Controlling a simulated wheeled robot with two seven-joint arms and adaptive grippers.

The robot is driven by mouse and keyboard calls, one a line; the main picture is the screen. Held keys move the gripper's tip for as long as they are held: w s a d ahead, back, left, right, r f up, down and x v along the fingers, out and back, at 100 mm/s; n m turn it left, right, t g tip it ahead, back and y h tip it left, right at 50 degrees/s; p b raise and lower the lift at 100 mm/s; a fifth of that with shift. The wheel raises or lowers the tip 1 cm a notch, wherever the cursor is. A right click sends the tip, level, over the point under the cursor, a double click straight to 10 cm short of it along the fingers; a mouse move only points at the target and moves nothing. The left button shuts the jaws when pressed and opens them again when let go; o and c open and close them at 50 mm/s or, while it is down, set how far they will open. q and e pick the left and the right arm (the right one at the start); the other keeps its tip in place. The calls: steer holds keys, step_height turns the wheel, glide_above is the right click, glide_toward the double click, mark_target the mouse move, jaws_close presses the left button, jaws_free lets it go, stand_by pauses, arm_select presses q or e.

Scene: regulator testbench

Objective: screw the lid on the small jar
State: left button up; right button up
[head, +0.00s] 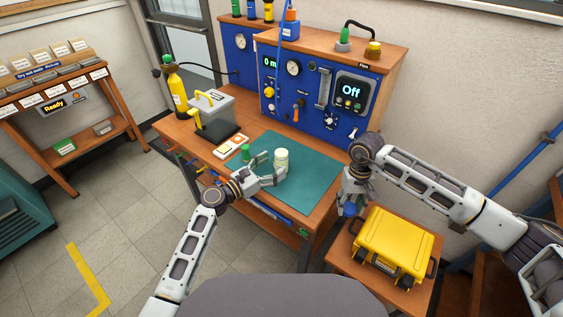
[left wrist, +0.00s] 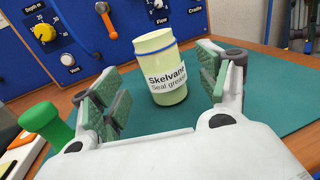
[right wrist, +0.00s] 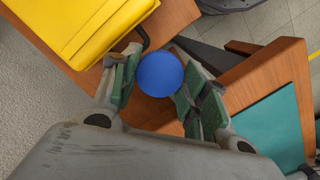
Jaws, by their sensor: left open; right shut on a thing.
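The small jar (head: 281,158) stands upright on the green mat. In the left wrist view the jar (left wrist: 163,68) is pale yellow, with a "Skelvane Seal grease" label and a bare threaded-looking neck. My left gripper (head: 266,167) is open, its fingers spread on either side in front of the jar; I cannot tell of any contact. The blue lid (right wrist: 159,74) is round and sits between the fingertips of my right gripper (right wrist: 154,85), which is shut on it. In the head view the lid (head: 349,210) is held right of the bench, near the side table.
The mat (head: 300,185) is mostly clear around the jar. A green-handled item (left wrist: 45,122) stands close left of my left gripper. A yellow case (head: 395,243) is on a side table (head: 345,262) beside my right gripper. A blue panel (head: 310,100) stands behind the mat.

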mark_target(275, 163)
arm_select(q)
steer(key=shift+x, duration=2.2)
steer(key=shift+r, duration=0.1)
steer(key=c, duration=1.3)
steer(key=shift+r, duration=0.1)
